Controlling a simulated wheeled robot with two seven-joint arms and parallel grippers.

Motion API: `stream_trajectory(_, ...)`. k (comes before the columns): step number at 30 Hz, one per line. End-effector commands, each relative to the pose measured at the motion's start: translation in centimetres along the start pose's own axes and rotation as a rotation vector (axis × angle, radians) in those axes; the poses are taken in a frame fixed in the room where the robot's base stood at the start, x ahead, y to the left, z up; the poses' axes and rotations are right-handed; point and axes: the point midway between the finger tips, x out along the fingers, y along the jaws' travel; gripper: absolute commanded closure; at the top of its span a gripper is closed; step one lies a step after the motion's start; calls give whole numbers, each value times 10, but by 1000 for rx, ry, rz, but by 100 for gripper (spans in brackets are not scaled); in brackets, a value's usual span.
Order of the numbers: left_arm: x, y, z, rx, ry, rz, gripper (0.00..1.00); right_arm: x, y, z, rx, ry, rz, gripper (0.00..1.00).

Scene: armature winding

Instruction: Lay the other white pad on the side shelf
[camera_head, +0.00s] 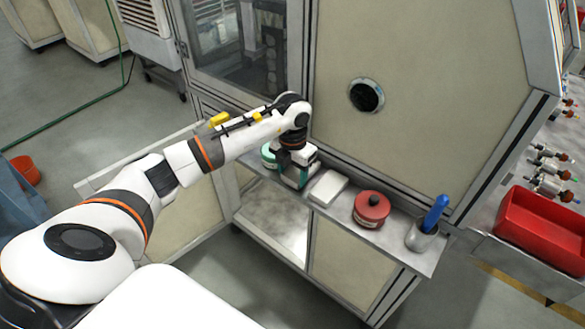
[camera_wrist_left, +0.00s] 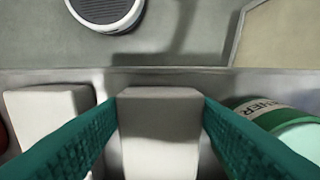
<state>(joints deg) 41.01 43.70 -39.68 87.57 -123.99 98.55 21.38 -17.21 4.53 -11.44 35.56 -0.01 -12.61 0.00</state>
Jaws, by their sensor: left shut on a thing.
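My left gripper (camera_head: 295,180) reaches down over the side shelf (camera_head: 395,237). In the left wrist view its green fingers (camera_wrist_left: 160,118) are shut on a white pad (camera_wrist_left: 160,140), which sits upright between them. Whether this pad touches the shelf I cannot tell. One white pad (camera_head: 328,187) lies on the shelf just right of the gripper; it also shows at the left in the left wrist view (camera_wrist_left: 45,112). My right gripper is out of view.
A green-labelled tin (camera_wrist_left: 268,112) stands close beside the gripper, on the other side from the lying pad. A red tin (camera_head: 371,208) and a cup (camera_head: 421,236) with a blue-handled tool (camera_head: 435,212) stand farther right. The cabinet wall (camera_head: 420,130) rises behind the shelf.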

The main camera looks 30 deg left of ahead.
Motion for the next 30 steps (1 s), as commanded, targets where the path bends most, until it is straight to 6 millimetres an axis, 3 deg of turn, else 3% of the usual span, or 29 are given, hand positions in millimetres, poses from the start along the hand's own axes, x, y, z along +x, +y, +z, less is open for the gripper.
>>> stream_trajectory(7,4,0,0,0,0,0,66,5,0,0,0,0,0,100)
stream_trajectory(8,4,0,0,0,0,0,43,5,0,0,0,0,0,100)
stream_trajectory(12,3,0,0,0,0,0,23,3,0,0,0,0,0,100)
stream_trajectory(23,-3,0,0,0,1,1,23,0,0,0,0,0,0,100)
stream_trajectory(26,-14,0,-1,-1,5,0,23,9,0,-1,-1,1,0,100)
stream_trajectory(30,-42,0,-2,0,8,0,23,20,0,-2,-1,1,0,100)
